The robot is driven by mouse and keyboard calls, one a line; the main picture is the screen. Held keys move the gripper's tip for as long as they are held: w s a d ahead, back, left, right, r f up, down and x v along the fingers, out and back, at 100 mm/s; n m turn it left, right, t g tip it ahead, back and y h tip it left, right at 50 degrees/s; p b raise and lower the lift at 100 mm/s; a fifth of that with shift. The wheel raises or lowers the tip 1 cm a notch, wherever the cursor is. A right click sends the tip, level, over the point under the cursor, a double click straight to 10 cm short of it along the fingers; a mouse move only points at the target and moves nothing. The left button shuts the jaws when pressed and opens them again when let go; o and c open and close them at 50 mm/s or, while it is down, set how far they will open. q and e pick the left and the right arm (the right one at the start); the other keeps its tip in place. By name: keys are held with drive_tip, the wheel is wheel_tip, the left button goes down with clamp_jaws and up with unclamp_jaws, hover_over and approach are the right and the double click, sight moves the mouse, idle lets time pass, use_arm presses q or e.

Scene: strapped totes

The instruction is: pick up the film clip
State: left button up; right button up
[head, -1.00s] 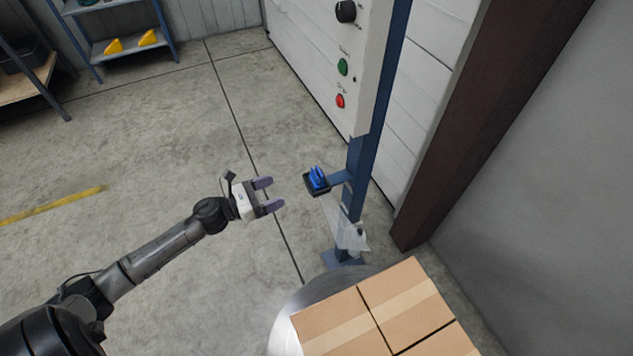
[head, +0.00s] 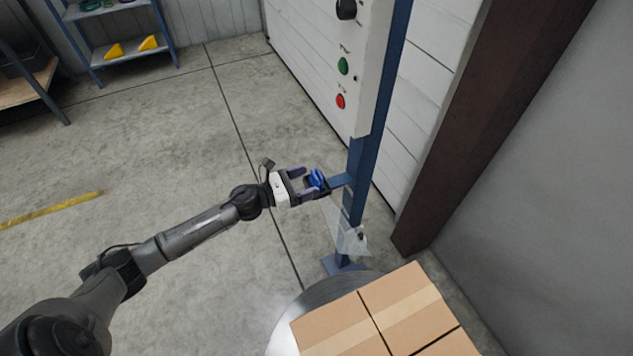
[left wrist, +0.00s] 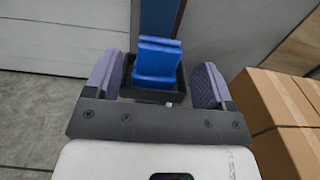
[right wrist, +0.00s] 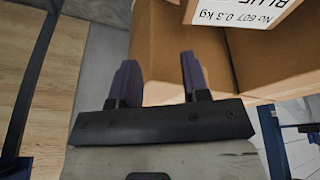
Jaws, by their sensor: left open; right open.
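The film clip (head: 317,178) is blue and sits in a small black holder on a bracket of the blue post. In the left wrist view the clip (left wrist: 156,62) stands in the black holder (left wrist: 181,82), between the two fingers. My left gripper (head: 307,182) is open, with its fingers on either side of the holder and clip; I cannot tell whether they touch. The left fingers also show in the left wrist view (left wrist: 157,84). My right gripper (right wrist: 158,78) is open and empty in the right wrist view, near cardboard boxes. It is not in the head view.
The blue post (head: 364,152) carries a white panel (head: 352,90) with buttons. Clear film (head: 350,238) hangs below the holder. Taped cardboard boxes (head: 405,308) stand on a round surface at the bottom right. Floor to the left is open.

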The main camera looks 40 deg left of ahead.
sight(313, 178)
use_arm(q)
drive_tip(key=shift+b+x, duration=0.3)
drive_tip(key=shift+x, duration=1.6)
drive_tip(key=shift+a, duration=0.1)
drive_tip(key=c, duration=1)
drive_tip(key=shift+r, duration=0.1)
